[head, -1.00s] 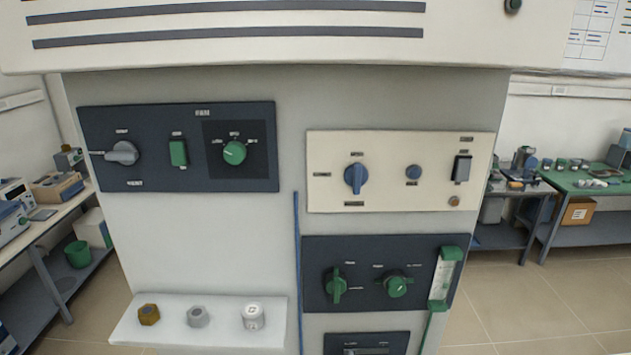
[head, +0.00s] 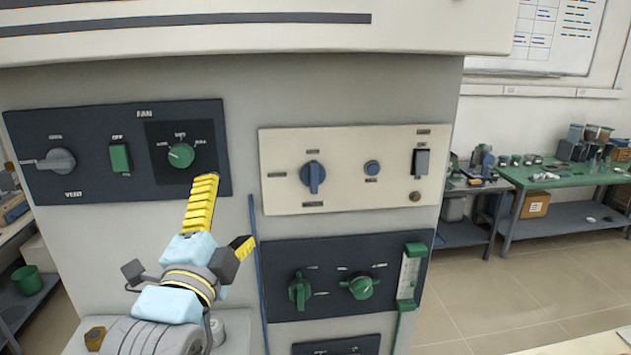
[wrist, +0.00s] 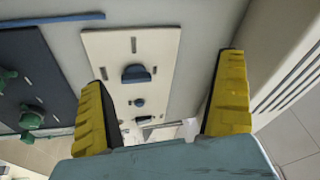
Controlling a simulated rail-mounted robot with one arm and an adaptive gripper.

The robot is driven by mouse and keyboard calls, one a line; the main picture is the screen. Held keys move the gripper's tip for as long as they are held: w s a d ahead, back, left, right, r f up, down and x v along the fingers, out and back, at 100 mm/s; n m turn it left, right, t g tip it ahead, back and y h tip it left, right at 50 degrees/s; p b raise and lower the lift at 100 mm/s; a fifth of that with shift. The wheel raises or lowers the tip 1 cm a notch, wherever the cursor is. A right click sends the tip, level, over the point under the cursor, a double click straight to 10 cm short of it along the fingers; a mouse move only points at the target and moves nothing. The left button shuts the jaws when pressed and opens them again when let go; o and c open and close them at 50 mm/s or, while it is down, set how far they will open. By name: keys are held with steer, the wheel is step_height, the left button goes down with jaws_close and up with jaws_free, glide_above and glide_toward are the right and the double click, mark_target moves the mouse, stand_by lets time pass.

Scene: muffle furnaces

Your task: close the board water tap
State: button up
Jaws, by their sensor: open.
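The cream panel (head: 280,195) carries a blue turning handle (head: 314,177), which I take to be the board water tap; its label is too small to read. The handle stands upright in the head view. My gripper (head: 224,214) is in front of the board, left of and slightly below the handle, with its yellow fingers apart and empty. In the wrist view the blue handle (wrist: 136,74) appears between the fingers of my gripper (wrist: 160,76), beyond them and not touched.
A small blue button (head: 372,168) and a switch (head: 421,163) share the cream panel. The dark lower panel (head: 330,298) has two green knobs and a flow tube (head: 408,280). The dark fan panel (head: 90,180) is left, close behind my gripper. A blue pipe (head: 258,290) runs below.

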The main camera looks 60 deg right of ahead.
mark_target(313, 179)
steer(key=s+d+f+m+g+y, duration=0.1)
steer(key=s+d+m+g, duration=0.1)
steer(key=s+m, duration=0.15)
steer(key=s+d+f+m+g, duration=0.1)
steer(key=s+d+m, duration=0.1)
steer(key=s, duration=0.2)
steer(key=shift+n, duration=0.35)
steer(key=w+d+p, duration=0.1)
steer(key=d, duration=0.4)
steer(key=w+d+p, duration=0.1)
steer(key=d+p, duration=0.1)
steer(key=d, duration=0.4)
steer(key=w+d+p, duration=0.1)
steer(key=d+p, duration=0.1)
steer(key=d, duration=0.3)
steer(key=shift+d+r, duration=0.2)
steer(key=c, duration=1.2)
